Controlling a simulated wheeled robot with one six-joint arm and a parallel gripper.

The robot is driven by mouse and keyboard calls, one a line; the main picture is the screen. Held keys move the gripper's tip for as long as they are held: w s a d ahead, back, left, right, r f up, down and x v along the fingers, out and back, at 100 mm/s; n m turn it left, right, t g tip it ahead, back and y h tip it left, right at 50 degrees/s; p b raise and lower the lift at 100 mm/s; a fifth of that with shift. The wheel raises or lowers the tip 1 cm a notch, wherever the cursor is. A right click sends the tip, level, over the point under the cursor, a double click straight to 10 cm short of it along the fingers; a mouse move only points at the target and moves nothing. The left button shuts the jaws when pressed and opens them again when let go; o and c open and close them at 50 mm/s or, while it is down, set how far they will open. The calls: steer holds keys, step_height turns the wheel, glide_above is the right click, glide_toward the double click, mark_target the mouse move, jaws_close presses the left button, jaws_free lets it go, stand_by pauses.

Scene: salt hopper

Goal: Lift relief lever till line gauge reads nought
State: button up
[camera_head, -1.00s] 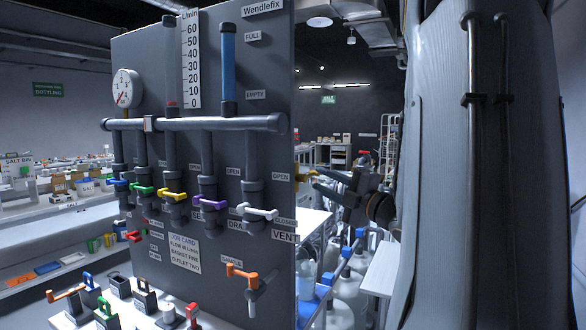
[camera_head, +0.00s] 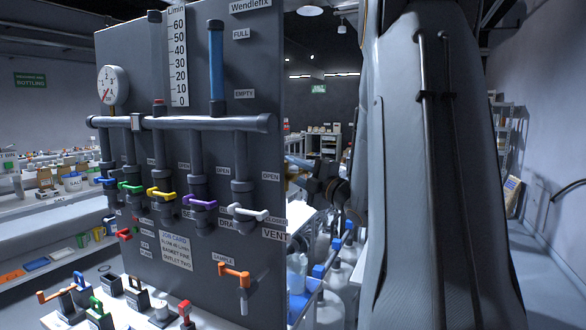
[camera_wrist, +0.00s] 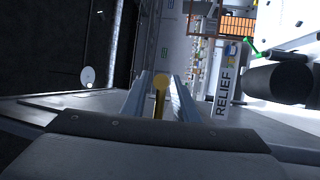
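The relief lever (camera_wrist: 161,84) is a brass-yellow bar in the wrist view, beside a white RELIEF label (camera_wrist: 226,92). My gripper (camera_wrist: 162,78) is open, with one finger on each side of the lever and gaps showing between. In the head view a bit of yellow (camera_head: 291,171) shows at the panel's right edge, next to my wrist; my fingers are hard to make out there. The round line gauge (camera_head: 113,88) is at the panel's upper left. Its red needle points to the lower left; the exact reading is too small to tell.
The grey panel (camera_head: 262,70) carries pipes and several coloured valve handles, with an orange sample tap (camera_head: 234,272) low down. Several jugs (camera_head: 330,285) stand behind its right edge. A bench with small levers is at the front left. My arm hides much of the right.

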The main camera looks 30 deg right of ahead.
jaws_close()
steer(key=shift+n+b, duration=0.4)
steer(key=shift+b, duration=0.65)
steer(key=n+b, duration=0.1)
steer(key=b, duration=0.2)
steer(key=r+n+y+b, duration=0.1)
steer(key=n+b, duration=0.1)
steer(key=b, duration=0.1)
steer(key=r+n+t+y+b, duration=0.1)
steer(key=b, duration=0.3)
steer(key=shift+s+a+n, duration=0.15)
steer(key=shift+a+n, duration=0.15)
steer(key=shift+a, duration=0.05)
steer(key=b, duration=0.1)
steer(key=r+n+b, duration=0.1)
steer(key=shift+s+a+n+y+b, duration=0.15)
steer(key=shift+n+y+b, duration=0.15)
steer(key=shift+y, duration=0.1)
steer(key=shift+r, duration=0.1)
